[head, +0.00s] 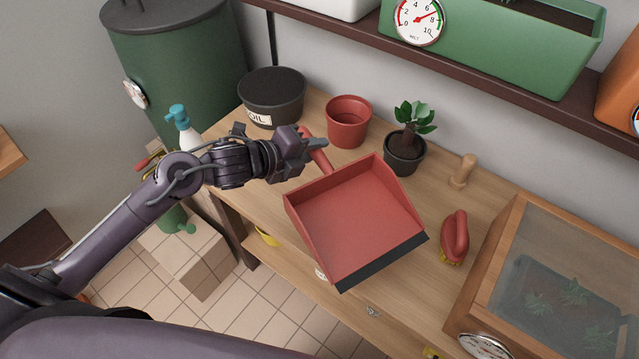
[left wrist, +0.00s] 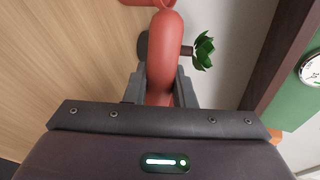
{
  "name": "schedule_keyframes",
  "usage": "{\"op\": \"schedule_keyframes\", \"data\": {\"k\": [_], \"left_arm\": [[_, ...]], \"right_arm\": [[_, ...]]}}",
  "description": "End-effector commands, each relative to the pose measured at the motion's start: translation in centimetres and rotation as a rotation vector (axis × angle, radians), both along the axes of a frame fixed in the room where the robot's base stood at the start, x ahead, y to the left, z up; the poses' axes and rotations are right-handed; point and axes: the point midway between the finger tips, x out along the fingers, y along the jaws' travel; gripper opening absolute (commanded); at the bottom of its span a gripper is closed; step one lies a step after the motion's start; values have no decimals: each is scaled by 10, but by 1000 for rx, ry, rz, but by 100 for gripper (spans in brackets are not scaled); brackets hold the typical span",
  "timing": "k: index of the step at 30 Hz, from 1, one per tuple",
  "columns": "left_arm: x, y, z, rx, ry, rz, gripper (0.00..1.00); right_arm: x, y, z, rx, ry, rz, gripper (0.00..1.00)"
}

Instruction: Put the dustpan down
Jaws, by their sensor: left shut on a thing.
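The red dustpan (head: 355,215) with a black front lip is over the wooden bench (head: 470,195), its lip reaching past the bench's front edge. I cannot tell whether it touches the bench. My left gripper (head: 318,146) is shut on the dustpan's handle; in the left wrist view the red handle (left wrist: 165,50) runs between both fingers (left wrist: 160,88). The pan itself is mostly out of that view. My right gripper is not in view.
Behind the dustpan stand a black soil pot (head: 272,95), a red pot (head: 348,120) and a potted plant (head: 405,150). A red brush (head: 454,238), a wooden dibber (head: 463,172) and a glass-topped wooden box (head: 560,280) are to the right. A shelf (head: 470,75) overhangs the back.

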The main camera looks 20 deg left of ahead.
Motion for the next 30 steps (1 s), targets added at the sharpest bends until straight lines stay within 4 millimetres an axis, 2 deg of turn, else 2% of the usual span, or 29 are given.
{"op": "schedule_keyframes", "data": {"k": [1,6,13,18,22,28,29,30], "left_arm": [[0,0,-15,-6,7,2,0],[0,-1,-50,-4,3,1,0],[0,-1,-70,-3,0,0,0],[0,-1,-96,-2,2,1,0],[0,-1,-106,-1,-2,0,0],[0,-1,-107,0,-3,-1,0],[0,0,-108,1,-1,-1,27],[0,0,-108,1,-1,-1,32]], "right_arm": [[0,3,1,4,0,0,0],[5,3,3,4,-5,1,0],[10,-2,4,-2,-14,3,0],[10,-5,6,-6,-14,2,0],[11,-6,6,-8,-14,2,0],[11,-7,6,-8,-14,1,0],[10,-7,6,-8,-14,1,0],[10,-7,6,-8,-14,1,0]]}}
